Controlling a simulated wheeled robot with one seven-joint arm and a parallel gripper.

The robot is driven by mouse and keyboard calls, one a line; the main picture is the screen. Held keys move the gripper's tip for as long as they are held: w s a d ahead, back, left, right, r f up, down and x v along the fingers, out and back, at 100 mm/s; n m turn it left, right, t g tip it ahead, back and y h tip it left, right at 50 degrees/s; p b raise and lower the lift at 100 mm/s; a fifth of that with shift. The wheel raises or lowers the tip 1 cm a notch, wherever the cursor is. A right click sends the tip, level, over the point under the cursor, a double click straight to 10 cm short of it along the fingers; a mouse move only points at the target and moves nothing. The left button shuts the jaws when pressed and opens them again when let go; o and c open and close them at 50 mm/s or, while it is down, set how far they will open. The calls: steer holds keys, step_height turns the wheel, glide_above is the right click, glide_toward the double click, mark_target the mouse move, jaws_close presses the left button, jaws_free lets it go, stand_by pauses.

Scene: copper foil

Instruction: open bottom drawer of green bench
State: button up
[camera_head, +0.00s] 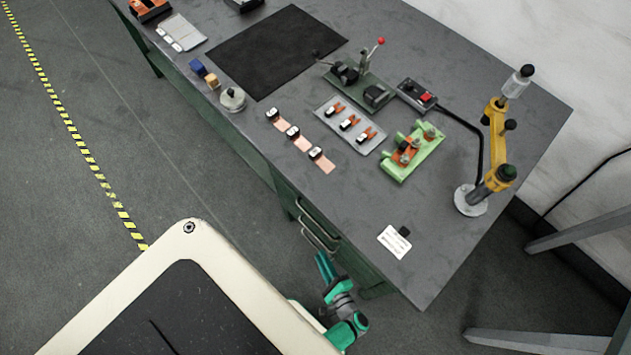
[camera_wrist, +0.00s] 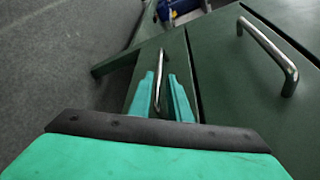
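The green bench (camera_head: 262,160) has a dark grey top and drawer fronts with metal bar handles on its near side. In the wrist view, the lower drawer front (camera_wrist: 176,50) carries an upright-looking bar handle (camera_wrist: 159,72). My gripper (camera_wrist: 161,78) is open, with its two teal fingers on either side of that handle and a visible gap to the right finger. In the head view, my gripper (camera_head: 323,266) is low beside the bench, below the drawer handles (camera_head: 318,238). The drawer looks closed in the wrist view. My palm hides part of its front.
A second drawer with a larger bar handle (camera_wrist: 268,55) lies to the right in the wrist view. Foil pieces (camera_head: 300,141), a green fixture (camera_head: 412,150) and a yellow-armed stand (camera_head: 492,165) are on the bench top. The floor (camera_head: 120,130) left of the bench is clear.

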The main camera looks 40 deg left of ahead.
mark_target(315, 246)
steer(key=shift+x, duration=3.15)
jaws_close()
